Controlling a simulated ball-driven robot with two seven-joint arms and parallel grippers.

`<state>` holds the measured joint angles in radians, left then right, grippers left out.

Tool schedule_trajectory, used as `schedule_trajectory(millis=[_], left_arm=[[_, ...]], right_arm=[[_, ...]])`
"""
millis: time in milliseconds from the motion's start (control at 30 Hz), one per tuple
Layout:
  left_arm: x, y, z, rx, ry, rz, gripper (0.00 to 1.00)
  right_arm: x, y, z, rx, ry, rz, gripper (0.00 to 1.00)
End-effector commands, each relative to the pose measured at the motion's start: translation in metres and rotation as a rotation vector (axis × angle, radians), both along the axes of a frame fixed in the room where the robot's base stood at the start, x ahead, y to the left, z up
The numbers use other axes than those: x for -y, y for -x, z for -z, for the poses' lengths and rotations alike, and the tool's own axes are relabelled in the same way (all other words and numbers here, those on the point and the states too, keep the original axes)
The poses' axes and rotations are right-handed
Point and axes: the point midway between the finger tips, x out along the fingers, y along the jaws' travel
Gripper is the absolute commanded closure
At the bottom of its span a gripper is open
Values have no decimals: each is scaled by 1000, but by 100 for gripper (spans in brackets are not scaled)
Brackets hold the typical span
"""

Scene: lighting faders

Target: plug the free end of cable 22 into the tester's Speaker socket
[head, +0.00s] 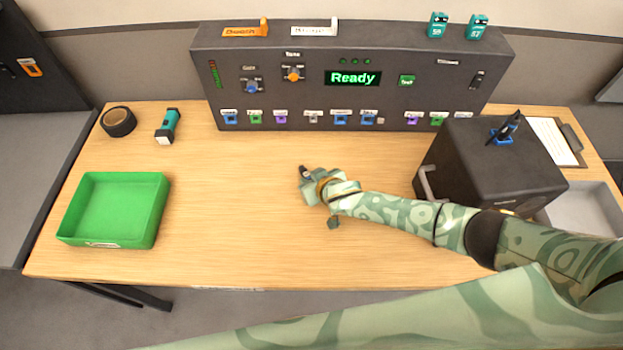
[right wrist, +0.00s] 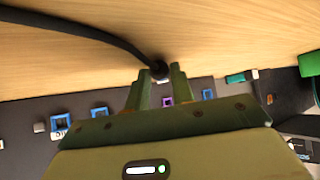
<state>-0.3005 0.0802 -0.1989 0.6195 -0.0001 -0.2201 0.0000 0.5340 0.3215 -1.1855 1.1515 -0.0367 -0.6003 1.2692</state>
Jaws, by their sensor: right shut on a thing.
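The tester (head: 300,95) is a dark console along the back of the table, its display (head: 352,78) reading "Ready". A row of coloured sockets (head: 340,120) runs along its lower edge; their labels are too small to read, so I cannot tell which is Speaker. My right gripper (head: 308,180) is over the middle of the table, in front of the tester and apart from it. In the right wrist view its fingers (right wrist: 158,88) are shut on a black cable end (right wrist: 158,69); the cable (right wrist: 85,30) runs off to the upper left. No cable number is readable. My left gripper is out of view.
A green tray (head: 70,215) stands at the left, with a tape roll (head: 118,121) and a teal flashlight (head: 168,127) behind it. A dark box (head: 480,170) with a blue-based black plug (head: 506,129) on top stands right. The wood between tray and gripper is clear.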

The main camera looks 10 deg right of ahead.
Motion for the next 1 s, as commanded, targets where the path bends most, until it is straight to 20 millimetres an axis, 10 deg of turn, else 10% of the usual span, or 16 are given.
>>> schedule_trajectory(millis=[500,1000], left_arm=[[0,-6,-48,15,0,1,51],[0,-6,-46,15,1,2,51]], right_arm=[[-1,0,-49,0,-2,0,100],[-1,-1,-60,15,37,39,100]])
